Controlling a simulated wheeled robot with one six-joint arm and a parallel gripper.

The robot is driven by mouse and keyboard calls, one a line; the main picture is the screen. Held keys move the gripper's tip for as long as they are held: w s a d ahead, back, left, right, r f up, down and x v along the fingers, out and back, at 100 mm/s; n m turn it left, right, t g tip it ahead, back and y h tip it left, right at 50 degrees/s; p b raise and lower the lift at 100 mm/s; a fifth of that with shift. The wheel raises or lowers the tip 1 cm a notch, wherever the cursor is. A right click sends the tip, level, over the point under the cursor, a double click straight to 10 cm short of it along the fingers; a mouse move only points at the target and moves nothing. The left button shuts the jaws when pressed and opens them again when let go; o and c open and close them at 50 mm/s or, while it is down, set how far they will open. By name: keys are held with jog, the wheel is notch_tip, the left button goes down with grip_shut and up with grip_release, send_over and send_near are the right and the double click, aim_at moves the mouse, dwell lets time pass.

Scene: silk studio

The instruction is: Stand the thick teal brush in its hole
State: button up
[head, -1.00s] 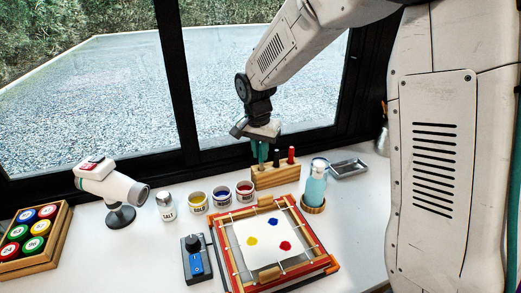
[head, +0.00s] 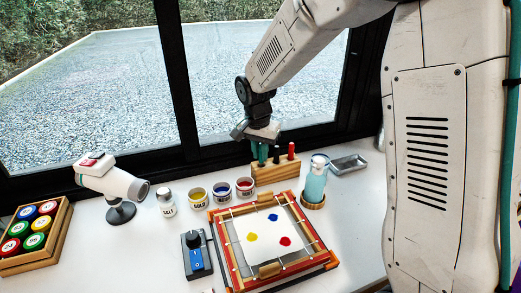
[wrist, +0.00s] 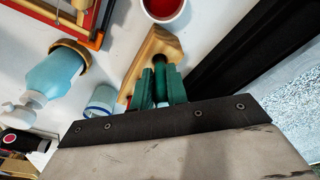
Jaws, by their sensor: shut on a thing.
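My gripper (wrist: 160,88) has teal fingers and is shut on the thick teal brush (wrist: 160,78), which shows as a dark green rod between them in the wrist view. In the head view the gripper (head: 259,155) is over the left end of the wooden brush block (head: 278,173), fingers pointing down. The block also shows in the wrist view (wrist: 152,43), with a dark hole at the brush's end. The fingers hide much of the brush, and I cannot tell how deep its end sits. A black brush (head: 276,152) and a red brush (head: 291,151) stand upright in the block.
A pale blue bottle (head: 315,180) stands right of the block, with a metal tray (head: 349,163) behind it. Paint cups, such as the red one (head: 244,187), stand in front-left. A red-and-wood frame (head: 220,232) lies in front. The window is close behind.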

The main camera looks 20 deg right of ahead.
jog(key=shift+f, duration=0.8)
jog(key=shift+f, duration=0.3)
dwell(0.3)
jog(key=o, duration=0.9)
jog(key=shift+r, duration=0.15)
jog(key=r, duration=0.7)
jog(key=shift+s+a+r, duration=0.25)
jog(key=shift+s+a, duration=0.1)
